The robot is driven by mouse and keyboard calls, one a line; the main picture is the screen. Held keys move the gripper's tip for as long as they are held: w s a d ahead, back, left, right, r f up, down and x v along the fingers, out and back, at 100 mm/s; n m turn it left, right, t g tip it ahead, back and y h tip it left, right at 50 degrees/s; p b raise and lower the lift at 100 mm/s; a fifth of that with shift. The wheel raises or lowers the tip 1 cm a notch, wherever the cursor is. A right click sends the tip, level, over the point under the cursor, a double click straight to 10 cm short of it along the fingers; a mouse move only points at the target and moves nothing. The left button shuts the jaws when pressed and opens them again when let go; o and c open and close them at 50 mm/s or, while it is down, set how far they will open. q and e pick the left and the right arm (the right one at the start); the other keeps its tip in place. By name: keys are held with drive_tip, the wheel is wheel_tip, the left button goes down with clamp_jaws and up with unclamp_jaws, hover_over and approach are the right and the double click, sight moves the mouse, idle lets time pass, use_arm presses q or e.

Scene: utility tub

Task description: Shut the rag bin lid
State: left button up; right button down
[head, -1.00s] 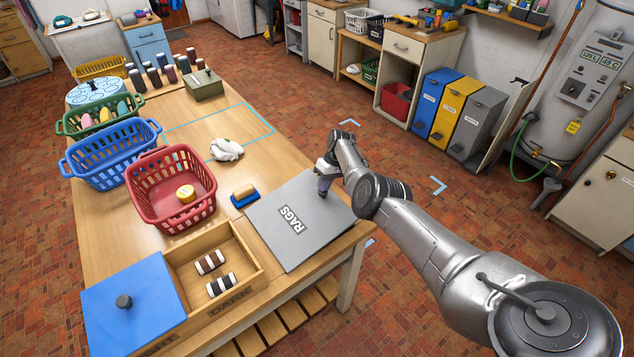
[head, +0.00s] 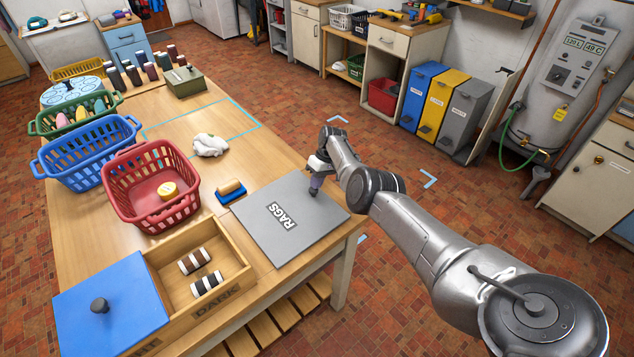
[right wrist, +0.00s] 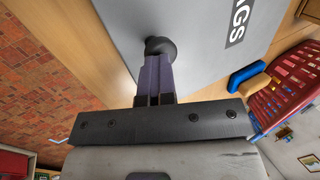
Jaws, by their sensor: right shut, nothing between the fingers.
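The rag bin lid (head: 262,222) is a flat grey square panel marked RAGS, lying about level with the wooden table top near its right front corner. I see no open gap around it, and any bin under it is hidden. My right gripper (head: 315,191) points down at the lid's far right part, with its purple fingers together and empty. In the right wrist view, the fingertips (right wrist: 157,62) are at a dark round knob (right wrist: 160,46) on the grey lid (right wrist: 205,35). They seem to touch it, but are not around it. My left gripper is out of view.
A wooden box (head: 240,275) with a blue sliding lid (head: 110,305) stands in front left. A white crumpled cloth (head: 210,145) lies farther back.

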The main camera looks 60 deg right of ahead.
drive_tip(key=shift+s+f, duration=0.2)
drive_tip(key=shift+f, duration=0.65)
drive_tip(key=r+p, duration=0.1)
drive_tip(key=r, duration=0.1)
drive_tip(key=r+p, duration=0.4)
drive_tip(key=shift+w+a+r, duration=0.1)
drive_tip(key=shift+w+a, duration=0.05)
drive_tip(key=shift+w, duration=0.15)
drive_tip(key=b, duration=0.1)
drive_tip(key=d+b, duration=0.1)
drive_tip(key=d+f, duration=0.1)
drive_tip(key=shift+s+b, duration=0.25)
drive_tip(key=shift+b, duration=0.15)
drive_tip(key=s+d+r+b, duration=0.2)
drive_tip(key=d+r+b, duration=0.2)
drive_tip(key=d+b, duration=0.3)
drive_tip(key=b, duration=0.5)
drive_tip(key=shift+s+r+b, duration=0.15)
drive_tip(key=shift+s+b, duration=0.15)
